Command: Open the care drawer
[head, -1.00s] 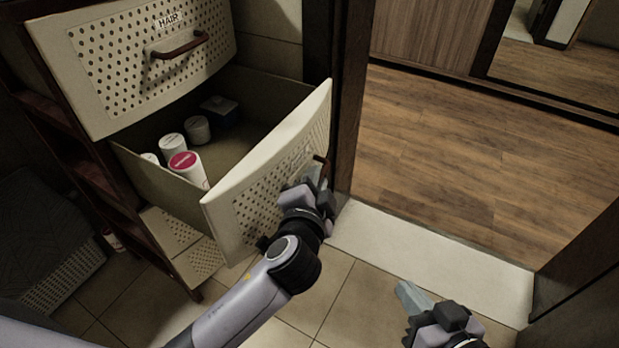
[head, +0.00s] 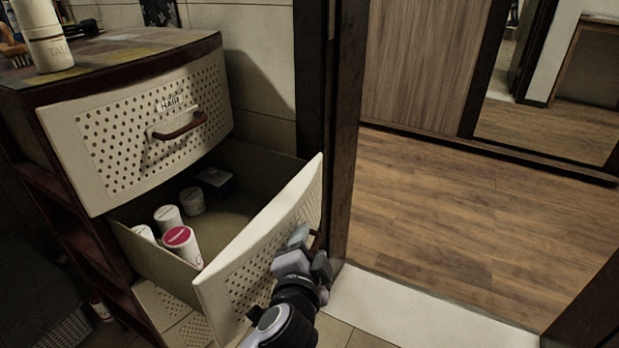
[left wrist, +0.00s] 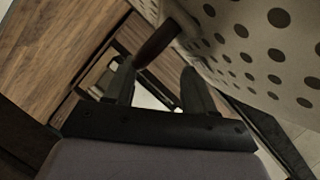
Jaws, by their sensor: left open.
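The open drawer (head: 240,262) below the HAIR drawer is pulled well out, its cream dotted front turned toward the right. Its label is hidden behind my gripper, so I cannot read it. Its brown handle (head: 317,240) sticks out on the right of that front. My left gripper (head: 303,245) is open in front of it, by the handle. In the left wrist view the handle (left wrist: 157,42) lies just beyond the fingertips (left wrist: 158,80), close to the left one; I cannot tell whether they touch. My right gripper is out of view.
The shut HAIR drawer (head: 150,130) is above. Several containers, one a pink-lidded jar (head: 182,243), stand inside the open drawer. A dark door frame (head: 340,130) stands close to the right of it. Wooden floor (head: 450,230) beyond is clear.

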